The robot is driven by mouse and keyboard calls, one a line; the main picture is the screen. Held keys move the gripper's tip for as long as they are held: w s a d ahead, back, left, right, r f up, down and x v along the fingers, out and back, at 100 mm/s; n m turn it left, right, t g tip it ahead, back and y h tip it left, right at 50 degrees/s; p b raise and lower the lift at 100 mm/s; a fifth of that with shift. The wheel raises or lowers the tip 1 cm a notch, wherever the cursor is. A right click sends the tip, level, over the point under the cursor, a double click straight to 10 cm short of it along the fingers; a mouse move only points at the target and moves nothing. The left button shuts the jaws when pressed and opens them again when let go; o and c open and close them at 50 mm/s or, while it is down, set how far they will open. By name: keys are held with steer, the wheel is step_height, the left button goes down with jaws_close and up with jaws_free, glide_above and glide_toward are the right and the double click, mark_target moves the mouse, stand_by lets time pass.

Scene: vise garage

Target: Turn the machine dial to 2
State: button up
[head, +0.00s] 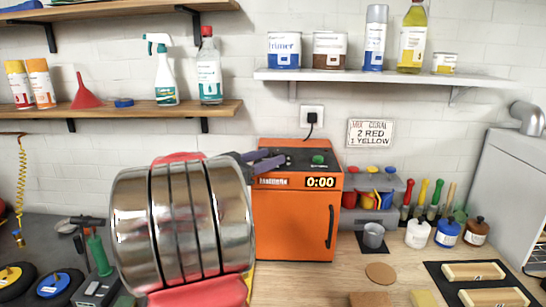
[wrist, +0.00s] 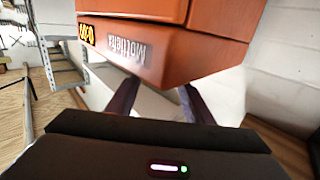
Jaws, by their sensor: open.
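The machine is an orange box (head: 292,220) with a dark top panel and a display reading 0:00 (head: 320,182). A green round dial (head: 318,160) sits on the dark top panel; its setting is too small to read. My gripper (head: 272,159) is at the upper left of the machine, left of the dial and apart from it. Its two dark fingers are spread with nothing between them. In the wrist view the fingers (wrist: 160,95) point at the machine's orange body (wrist: 190,45), tilted, with its label and lit display (wrist: 87,34). The dial is hidden there.
A grey cup (head: 373,235) and paint bottles (head: 447,234) stand on the bench right of the machine. A wall plug (head: 312,118) is above it, and a shelf (head: 380,76) with cans higher up. My metal arm covers the machine's left side.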

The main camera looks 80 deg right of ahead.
steer(key=shift+x, duration=1.15)
steer(key=shift+c, duration=0.5)
steer(key=c, duration=0.9)
